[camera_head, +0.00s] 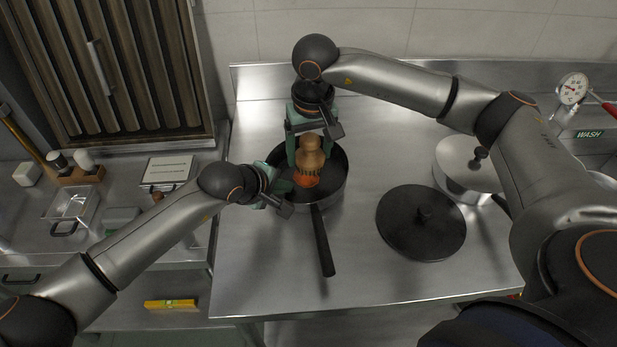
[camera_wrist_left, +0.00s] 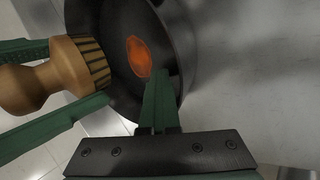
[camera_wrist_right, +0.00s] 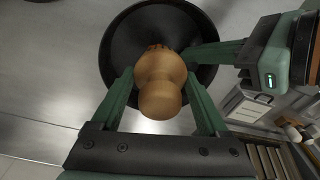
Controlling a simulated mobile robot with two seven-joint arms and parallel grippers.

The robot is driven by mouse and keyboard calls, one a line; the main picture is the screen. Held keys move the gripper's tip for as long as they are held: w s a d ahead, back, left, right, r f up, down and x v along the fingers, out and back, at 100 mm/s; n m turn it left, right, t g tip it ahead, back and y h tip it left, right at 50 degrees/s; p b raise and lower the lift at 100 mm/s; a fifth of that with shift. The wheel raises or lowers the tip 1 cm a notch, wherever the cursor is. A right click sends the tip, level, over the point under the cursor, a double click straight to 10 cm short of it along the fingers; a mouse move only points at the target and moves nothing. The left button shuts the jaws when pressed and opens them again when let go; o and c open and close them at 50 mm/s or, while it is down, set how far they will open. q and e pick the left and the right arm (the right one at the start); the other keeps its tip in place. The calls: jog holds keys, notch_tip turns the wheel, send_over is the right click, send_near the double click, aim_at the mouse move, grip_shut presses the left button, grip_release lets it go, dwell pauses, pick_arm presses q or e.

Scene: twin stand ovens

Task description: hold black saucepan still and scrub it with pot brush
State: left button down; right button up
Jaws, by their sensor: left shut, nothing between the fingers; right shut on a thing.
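The black saucepan (camera_head: 338,180) stands on the steel table, its handle (camera_head: 322,242) toward the front. An orange patch (camera_wrist_left: 138,57) shows on its inside floor. My right gripper (camera_head: 306,150) is shut on the wooden pot brush (camera_head: 311,157), whose knob points up between the fingers. The brush (camera_wrist_right: 160,85) is over the pan, bristles down by the orange patch; whether they touch it I cannot tell. My left gripper (camera_head: 284,187) is shut and empty at the pan's left rim. Its fingers (camera_wrist_left: 160,100) overlap the rim in the left wrist view; contact is unclear.
A black lid (camera_head: 420,230) lies right of the pan, with a steel pot (camera_head: 462,165) behind it. A dial gauge (camera_head: 573,88) stands at the far right. A lower left counter holds a steel tray (camera_head: 72,205). The table's front is clear.

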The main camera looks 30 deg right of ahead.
jog(key=shift+f, duration=2.55)
jog(key=shift+f, duration=0.1)
jog(key=shift+w+d, duration=0.3)
jog(key=shift+w, duration=0.55)
jog(key=shift+w+d, duration=0.3)
jog(key=shift+w, duration=0.5)
jog(key=shift+w+f, duration=0.1)
jog(key=shift+f, duration=0.05)
